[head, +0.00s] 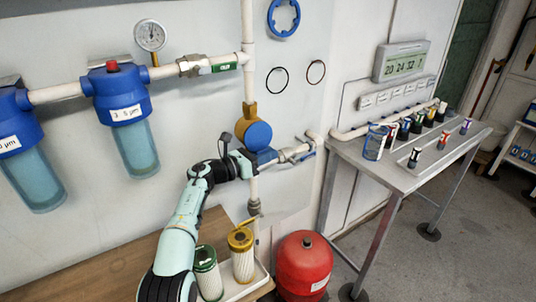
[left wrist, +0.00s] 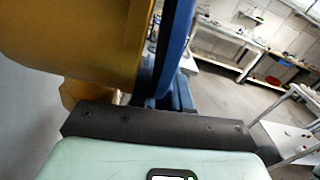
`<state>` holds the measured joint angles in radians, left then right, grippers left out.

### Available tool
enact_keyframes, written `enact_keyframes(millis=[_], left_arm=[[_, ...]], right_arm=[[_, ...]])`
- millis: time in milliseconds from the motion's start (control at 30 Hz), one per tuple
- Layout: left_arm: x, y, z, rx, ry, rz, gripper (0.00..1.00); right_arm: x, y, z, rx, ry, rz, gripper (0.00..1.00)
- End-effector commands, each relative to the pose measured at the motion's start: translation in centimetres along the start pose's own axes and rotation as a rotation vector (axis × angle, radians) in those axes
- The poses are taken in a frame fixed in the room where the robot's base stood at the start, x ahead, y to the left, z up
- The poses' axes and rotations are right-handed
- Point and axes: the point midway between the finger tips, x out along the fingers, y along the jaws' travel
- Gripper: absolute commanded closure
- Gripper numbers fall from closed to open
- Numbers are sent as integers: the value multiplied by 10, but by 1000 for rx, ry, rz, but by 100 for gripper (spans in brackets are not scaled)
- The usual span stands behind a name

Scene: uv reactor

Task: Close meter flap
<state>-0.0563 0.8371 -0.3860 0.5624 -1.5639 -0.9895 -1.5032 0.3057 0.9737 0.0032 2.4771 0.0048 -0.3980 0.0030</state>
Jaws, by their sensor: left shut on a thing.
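The brass meter (head: 240,128) sits on the vertical white pipe in the middle of the head view. Its round blue flap (head: 258,135) stands in front of the meter's face and hides most of it. In the left wrist view the brass body (left wrist: 70,38) fills the upper left and the blue flap (left wrist: 176,45) shows edge-on beside it, with a narrow dark gap between. My left gripper (head: 243,160) is at the flap's lower edge, shut on the flap; its fingertips are mostly hidden. My right gripper is not in view.
A side pipe with a valve (head: 296,152) runs just right of the flap. Blue filter housings (head: 118,90) hang at the left. Filter cartridges (head: 241,262) stand in a white tray below, beside a red tank (head: 303,265). A metal table (head: 400,180) is at the right.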

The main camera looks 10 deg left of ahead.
Motion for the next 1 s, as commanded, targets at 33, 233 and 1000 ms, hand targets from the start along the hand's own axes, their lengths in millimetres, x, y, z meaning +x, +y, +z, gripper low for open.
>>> enact_keyframes(millis=[33, 233, 1000], left_arm=[[0, 0, 3, 4, -6, 1, 100], [0, 0, 4, 4, -7, 0, 100], [0, -28, 8, -232, -8, -6, 62]], right_arm=[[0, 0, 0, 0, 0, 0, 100], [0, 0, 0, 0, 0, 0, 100], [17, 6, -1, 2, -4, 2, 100]])
